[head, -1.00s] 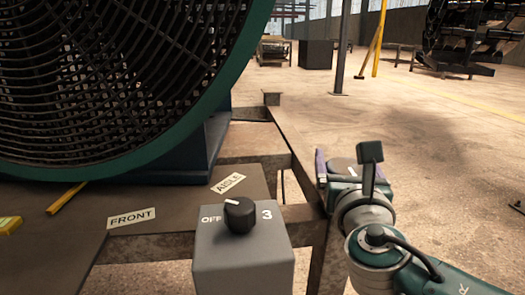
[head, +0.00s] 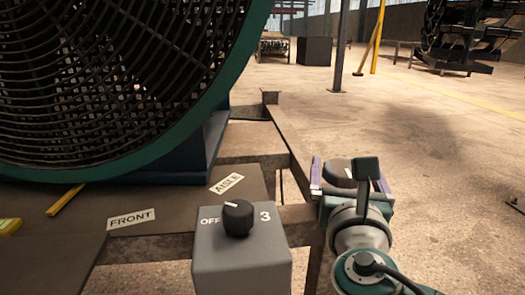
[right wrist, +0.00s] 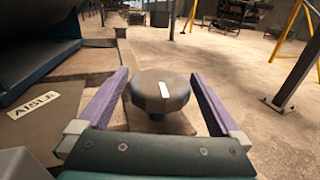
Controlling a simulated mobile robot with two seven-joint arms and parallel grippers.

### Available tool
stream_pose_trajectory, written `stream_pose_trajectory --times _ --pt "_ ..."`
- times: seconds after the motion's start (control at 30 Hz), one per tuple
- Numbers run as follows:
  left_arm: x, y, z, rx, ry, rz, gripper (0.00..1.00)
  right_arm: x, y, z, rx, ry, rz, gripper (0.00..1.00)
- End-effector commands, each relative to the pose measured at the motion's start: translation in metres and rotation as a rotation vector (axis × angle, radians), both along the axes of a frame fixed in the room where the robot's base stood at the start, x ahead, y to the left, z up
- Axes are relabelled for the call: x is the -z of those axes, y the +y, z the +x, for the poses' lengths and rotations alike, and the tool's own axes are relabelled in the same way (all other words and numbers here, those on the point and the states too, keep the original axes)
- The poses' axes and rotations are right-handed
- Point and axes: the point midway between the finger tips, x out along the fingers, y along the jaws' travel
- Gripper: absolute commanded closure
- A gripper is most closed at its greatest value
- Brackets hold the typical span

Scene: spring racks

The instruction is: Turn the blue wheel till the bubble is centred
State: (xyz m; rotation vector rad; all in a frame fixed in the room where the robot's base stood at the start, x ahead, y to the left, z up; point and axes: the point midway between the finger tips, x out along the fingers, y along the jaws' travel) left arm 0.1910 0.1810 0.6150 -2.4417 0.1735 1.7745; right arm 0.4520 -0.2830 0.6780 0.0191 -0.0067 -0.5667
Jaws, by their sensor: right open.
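My right gripper (head: 348,172) is open at the right side of the metal frame. In the right wrist view, its two purple fingers (right wrist: 160,82) stand on either side of a round wheel (right wrist: 160,92) with a white mark on top, with gaps on both sides. This wheel looks grey-brown, not clearly blue. In the head view the wheel (head: 337,170) is partly hidden by the gripper. A yellow-green level (head: 9,226) is cut off at the left edge; its bubble cannot be made out. My left gripper is not in view.
A grey box with a black knob (head: 238,217), marked OFF and 3, stands in front. A large round fan (head: 110,170) fills the upper left. FRONT (head: 131,219) and AISLE (head: 227,183) labels lie on the plate.

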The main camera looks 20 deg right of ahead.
Motion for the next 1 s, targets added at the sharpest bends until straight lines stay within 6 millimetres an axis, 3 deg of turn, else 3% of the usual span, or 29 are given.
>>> stream_pose_trajectory --times 0.2,0.4,0.87,1.0 --pt "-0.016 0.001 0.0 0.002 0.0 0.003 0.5 -0.002 0.025 -0.038 -0.001 0.002 0.004 0.0" --pt "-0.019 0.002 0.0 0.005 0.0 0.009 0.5 -0.001 0.036 -0.056 0.0 0.0 0.002 0.0" --pt "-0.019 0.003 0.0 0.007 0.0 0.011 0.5 0.0 0.037 -0.058 0.0 -0.001 0.002 0.0" --pt "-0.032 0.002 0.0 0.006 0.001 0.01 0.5 -0.013 0.033 -0.062 0.023 -0.013 0.051 0.0"
